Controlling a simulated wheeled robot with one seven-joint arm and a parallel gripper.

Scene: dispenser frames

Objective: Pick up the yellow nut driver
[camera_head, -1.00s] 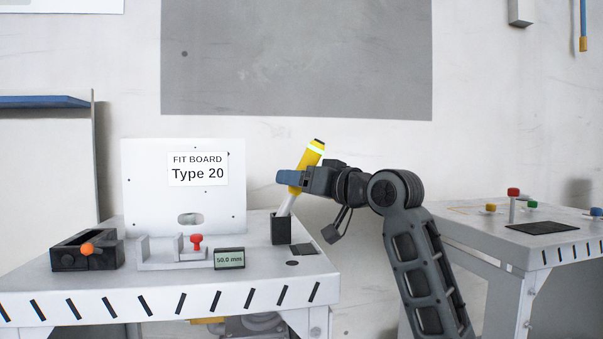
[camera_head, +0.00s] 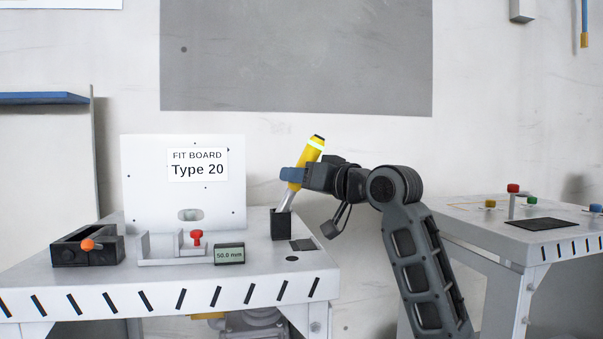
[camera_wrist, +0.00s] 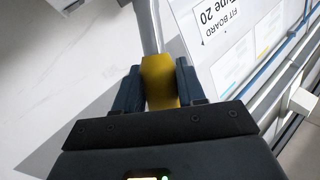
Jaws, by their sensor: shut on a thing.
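The yellow nut driver (camera_head: 308,158) has a yellow handle with a pale band and dark cap, and a grey shaft. It stands tilted, top to the right, with its shaft's lower end in a small black holder (camera_head: 281,226) on the left table. My gripper (camera_head: 292,175) is shut on the lower part of the handle. In the wrist view the yellow handle (camera_wrist: 160,82) is between the two blue fingers of my gripper (camera_wrist: 160,85), and the grey shaft (camera_wrist: 147,28) runs out past them. The shaft's tip is hidden in the holder.
On the left table (camera_head: 150,285) stand the white fit board (camera_head: 145,185), a black block with an orange knob (camera_head: 87,245), a red knob (camera_head: 196,237) and a small display (camera_head: 229,254). Another table (camera_head: 500,232) with coloured knobs is at the right. Space above the holder is open.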

